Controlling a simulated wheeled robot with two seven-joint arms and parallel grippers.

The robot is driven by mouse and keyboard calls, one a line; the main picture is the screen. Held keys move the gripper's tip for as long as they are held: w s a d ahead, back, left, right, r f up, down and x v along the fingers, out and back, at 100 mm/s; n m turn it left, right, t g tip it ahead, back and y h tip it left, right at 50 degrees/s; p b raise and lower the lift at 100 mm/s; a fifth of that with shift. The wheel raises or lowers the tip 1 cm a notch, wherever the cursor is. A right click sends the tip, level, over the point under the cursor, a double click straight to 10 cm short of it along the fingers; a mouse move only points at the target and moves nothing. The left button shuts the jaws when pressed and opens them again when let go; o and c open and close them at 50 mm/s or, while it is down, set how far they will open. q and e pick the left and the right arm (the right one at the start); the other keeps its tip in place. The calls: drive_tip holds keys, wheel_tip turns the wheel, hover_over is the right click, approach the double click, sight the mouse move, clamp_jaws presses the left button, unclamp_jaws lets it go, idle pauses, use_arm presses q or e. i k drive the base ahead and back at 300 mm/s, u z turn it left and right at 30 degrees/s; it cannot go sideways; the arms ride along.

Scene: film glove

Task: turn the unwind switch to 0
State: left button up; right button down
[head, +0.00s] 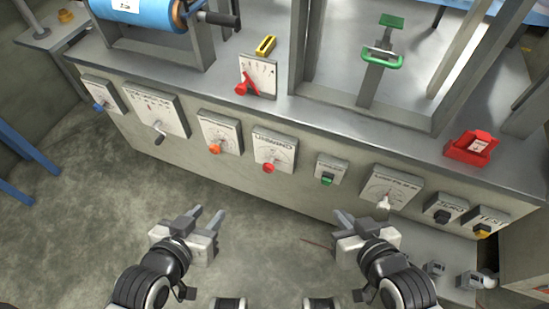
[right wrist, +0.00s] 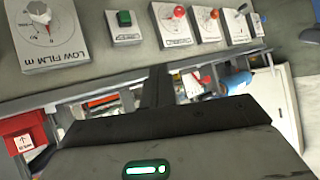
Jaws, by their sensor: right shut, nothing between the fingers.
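The unwind switch (head: 273,150) is a pale square panel on the front of the grey bench, with a lettered dial and a red knob (head: 268,167) at its lower edge. It also shows in the right wrist view (right wrist: 184,36) at the top, with its red knob seen from another side. Its exact setting is too small to read. My left gripper (head: 207,215) is open and empty, below and left of the switch. My right gripper (head: 343,216) is shut and empty, below and right of it. Neither touches the switch.
An orange-knob panel (head: 219,132) lies left of the switch; a small green-button panel (head: 331,168) and a film-length dial (head: 391,190) lie right. A red box (head: 472,147) and a red-pointer gauge (head: 259,76) stand on the bench. The floor between my grippers and bench is clear.

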sight(268, 167)
drive_tip(key=u, duration=2.15)
drive_tip(key=i, duration=1.85)
drive_tip(key=z, duration=3.55)
